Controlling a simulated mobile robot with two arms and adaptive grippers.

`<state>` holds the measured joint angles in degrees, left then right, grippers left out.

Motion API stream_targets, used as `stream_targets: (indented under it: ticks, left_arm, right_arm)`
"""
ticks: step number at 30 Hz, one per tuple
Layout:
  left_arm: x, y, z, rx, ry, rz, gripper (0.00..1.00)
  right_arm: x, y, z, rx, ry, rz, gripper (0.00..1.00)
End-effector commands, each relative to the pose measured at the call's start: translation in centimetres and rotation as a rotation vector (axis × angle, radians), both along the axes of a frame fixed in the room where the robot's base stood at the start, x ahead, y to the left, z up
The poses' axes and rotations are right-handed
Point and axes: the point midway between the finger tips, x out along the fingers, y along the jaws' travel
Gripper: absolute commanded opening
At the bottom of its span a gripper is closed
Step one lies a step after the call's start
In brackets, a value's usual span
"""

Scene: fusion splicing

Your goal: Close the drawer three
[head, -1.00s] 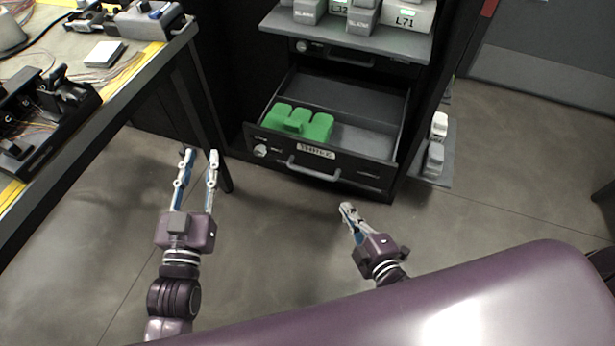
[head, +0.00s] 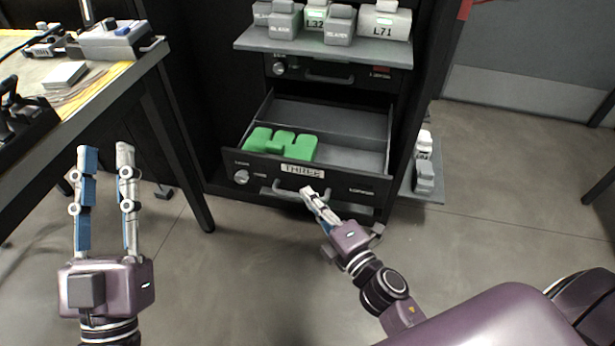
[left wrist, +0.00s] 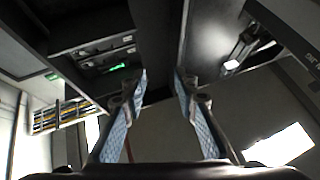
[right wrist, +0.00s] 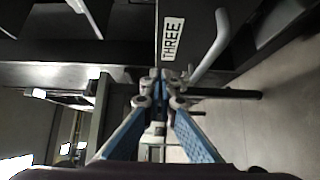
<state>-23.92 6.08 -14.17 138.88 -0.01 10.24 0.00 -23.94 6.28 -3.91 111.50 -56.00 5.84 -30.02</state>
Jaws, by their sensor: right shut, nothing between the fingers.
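The drawer labelled THREE (head: 345,187) is pulled out of the black cabinet, with green blocks (head: 284,146) inside at its left. Its front carries a bar handle (head: 283,191); the label (right wrist: 173,39) and handle (right wrist: 215,47) also show in the right wrist view. My right gripper (head: 307,191) is shut and empty, its tips at the drawer front near the right end of the handle; I cannot tell whether they touch. My left gripper (head: 104,150) is open and empty, left of the drawer and near the workbench; its fingers also show apart in the left wrist view (left wrist: 162,78).
A closed drawer (head: 335,76) is above, under a grey shelf (head: 320,51) holding several labelled grey boxes. A workbench (head: 110,80) stands at the left, its leg near the cabinet. A low shelf (head: 430,194) with grey items is at the right. Floor in front is clear.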

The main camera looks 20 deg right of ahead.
Motion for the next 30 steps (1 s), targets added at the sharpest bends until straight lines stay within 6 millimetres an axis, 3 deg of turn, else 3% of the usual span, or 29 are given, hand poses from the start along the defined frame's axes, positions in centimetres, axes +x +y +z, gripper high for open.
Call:
stream_targets:
  ticks: [5, 12, 30]
  left_arm:
    - [-0.2, 0.0, 0.3, -0.005, -0.017, -0.001, 0.28]
    - [-1.1, 0.1, 1.4, -0.024, -0.083, -0.004, 0.28]
    - [-1.4, 0.2, 1.8, -0.029, -0.1, -0.005, 0.28]
  right_arm:
    - [3.2, 0.6, 0.1, -0.002, -0.002, 0.001, 0.0]
    - [5.7, -1.3, 0.0, -0.002, 0.0, 0.0, 0.0]
    - [6.6, -1.9, 0.0, 0.0, 0.0, -0.001, 0.0]
